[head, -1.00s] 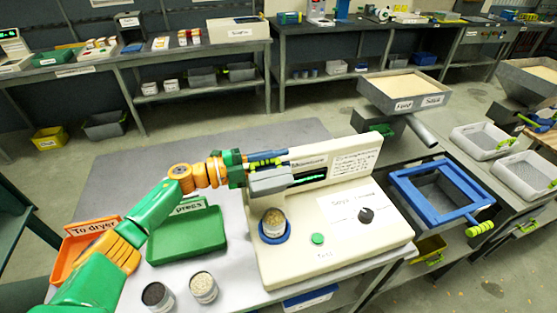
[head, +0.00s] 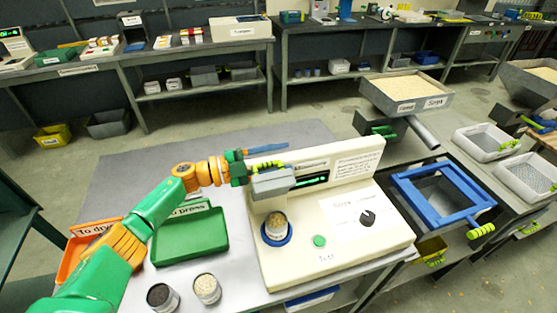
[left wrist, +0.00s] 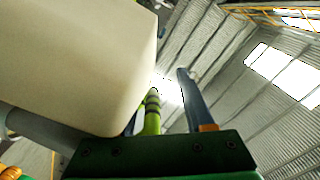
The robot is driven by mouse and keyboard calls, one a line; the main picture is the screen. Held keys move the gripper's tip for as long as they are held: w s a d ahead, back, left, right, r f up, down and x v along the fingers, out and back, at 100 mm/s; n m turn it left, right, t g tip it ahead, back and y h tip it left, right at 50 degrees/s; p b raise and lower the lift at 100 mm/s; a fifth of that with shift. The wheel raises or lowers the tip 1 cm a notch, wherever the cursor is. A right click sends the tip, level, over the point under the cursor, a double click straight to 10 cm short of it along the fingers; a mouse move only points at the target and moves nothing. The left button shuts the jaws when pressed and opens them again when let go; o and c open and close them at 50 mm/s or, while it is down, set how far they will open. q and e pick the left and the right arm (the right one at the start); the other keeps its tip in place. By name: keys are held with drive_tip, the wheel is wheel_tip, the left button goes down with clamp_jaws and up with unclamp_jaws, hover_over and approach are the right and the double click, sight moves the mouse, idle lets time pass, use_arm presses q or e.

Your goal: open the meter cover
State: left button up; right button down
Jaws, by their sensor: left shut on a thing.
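The cream meter (head: 335,235) stands on the table with a lit display, a green button and a black knob. Its grey cover (head: 272,184) sits above a cup of grain (head: 276,223) in a blue ring, at the meter's left side. A lime ribbed handle (head: 268,166) shows along the cover's top; it also shows in the left wrist view (left wrist: 152,112). My left gripper (head: 262,157) is at this handle and shut on it. One blue finger shows above the handle; the other is hidden. My right gripper is out of view.
A green tray (head: 190,240) and an orange tray (head: 80,245) lie left of the meter. A blue frame (head: 440,193) is to the right. The table behind my arm is clear.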

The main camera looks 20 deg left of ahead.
use_arm(q)
drive_tip(key=shift+s+d+f, duration=0.1)
drive_tip(key=shift+f, duration=0.05)
idle(0.3)
drive_tip(key=shift+s+a+f, duration=0.1)
drive_tip(key=shift+s+a, duration=0.05)
drive_tip(key=shift+a, duration=0.05)
drive_tip(key=b+v, duration=0.2)
drive_tip(key=v, duration=0.4)
drive_tip(key=shift+s+a, duration=0.1)
drive_tip(key=shift+a, duration=0.15)
drive_tip(key=shift+a, duration=0.1)
drive_tip(key=a, duration=0.1)
drive_tip(key=b, duration=0.5)
approach(248, 166)
drive_tip(key=s+r, duration=0.1)
drive_tip(key=s+a, duration=0.1)
drive_tip(key=s, duration=0.1)
drive_tip(key=s+r, duration=0.1)
drive_tip(key=shift+s+a+r, duration=0.25)
drive_tip(key=shift+a+r, duration=0.05)
drive_tip(key=shift+a, duration=0.1)
